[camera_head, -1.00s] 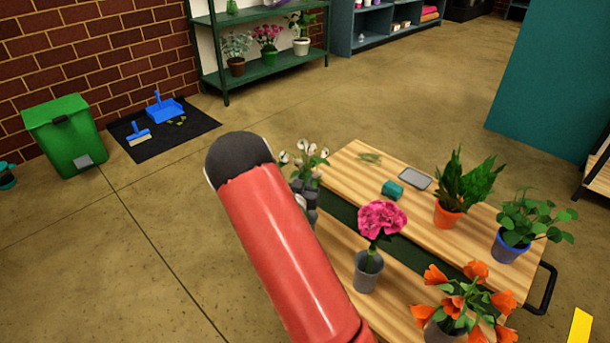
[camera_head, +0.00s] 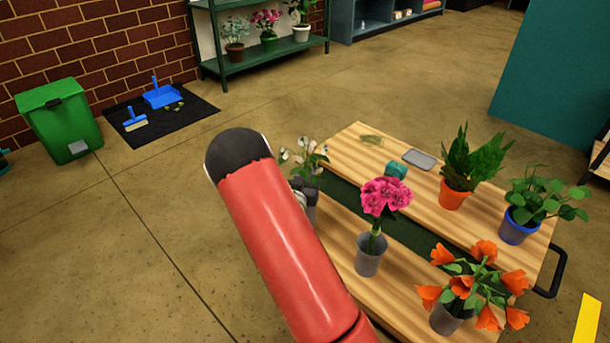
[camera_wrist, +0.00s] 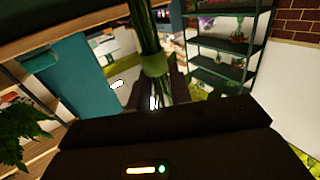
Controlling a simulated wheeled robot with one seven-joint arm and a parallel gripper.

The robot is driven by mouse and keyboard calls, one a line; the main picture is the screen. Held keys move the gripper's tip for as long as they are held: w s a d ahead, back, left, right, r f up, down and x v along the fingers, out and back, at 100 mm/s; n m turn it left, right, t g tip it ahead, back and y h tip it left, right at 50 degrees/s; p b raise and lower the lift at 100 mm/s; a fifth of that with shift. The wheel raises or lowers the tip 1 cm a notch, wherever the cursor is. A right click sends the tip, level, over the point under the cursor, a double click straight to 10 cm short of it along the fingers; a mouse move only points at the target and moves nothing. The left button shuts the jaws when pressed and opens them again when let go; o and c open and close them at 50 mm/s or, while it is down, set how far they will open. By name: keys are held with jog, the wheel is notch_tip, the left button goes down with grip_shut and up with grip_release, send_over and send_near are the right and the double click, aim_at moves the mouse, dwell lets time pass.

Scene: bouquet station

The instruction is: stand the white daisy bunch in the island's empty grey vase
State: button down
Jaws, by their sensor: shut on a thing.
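The white daisy bunch (camera_head: 304,157) is upright at the left edge of the wooden island (camera_head: 345,150). My gripper (camera_head: 303,188), partly hidden behind my red arm, is shut on its stems. In the wrist view, the green stems (camera_wrist: 149,30) with a light green band (camera_wrist: 155,65) stand between the fingers (camera_wrist: 155,95). A grey shape (camera_head: 310,213), which looks like a vase, shows just below my gripper. It is mostly hidden, and I cannot tell whether the stems are inside it.
A grey vase with pink flowers (camera_head: 370,256) stands close to the right. Orange flowers (camera_head: 470,285), a fern pot (camera_head: 453,195), a blue pot (camera_head: 518,228), a teal block (camera_head: 396,171) and a grey tray (camera_head: 420,159) are also on the island. Floor at left is open.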

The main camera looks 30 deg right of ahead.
jog(key=shift+f, duration=0.7)
dwell(0.8)
jog(key=c, duration=1.2)
grip_release()
